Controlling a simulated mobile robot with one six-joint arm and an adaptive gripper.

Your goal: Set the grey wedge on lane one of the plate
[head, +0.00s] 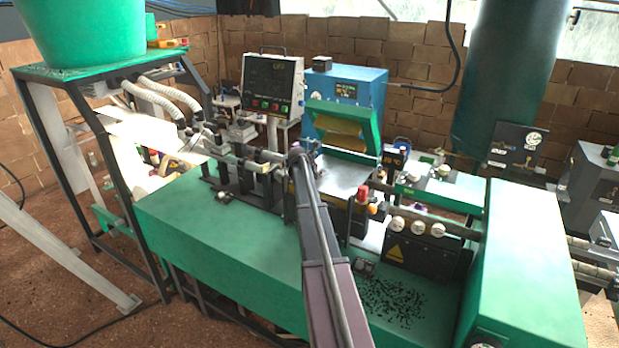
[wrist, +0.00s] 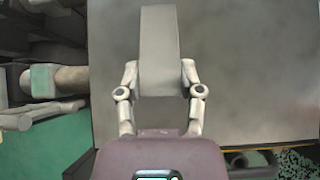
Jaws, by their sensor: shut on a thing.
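In the wrist view, the grey wedge (wrist: 160,35) is a long pale block between the fingers of my gripper (wrist: 160,78). My gripper is shut on its near end, and the wedge points away toward the top of the view. The grey plate (wrist: 255,70) lies behind and below the wedge. I cannot tell whether the wedge touches it. In the head view, the plate (head: 345,178) shows right of my arm's end, on the green machine. There my arm hides the wedge and most of the gripper. No lane marks can be made out.
A tilted green-framed guard (head: 344,127) stands behind the plate. A red-topped knob (head: 362,194) and a black box with white knobs (head: 417,240) are at its right. Rods and clamps crowd the left. The green bench top (head: 205,215) is mostly clear at front left.

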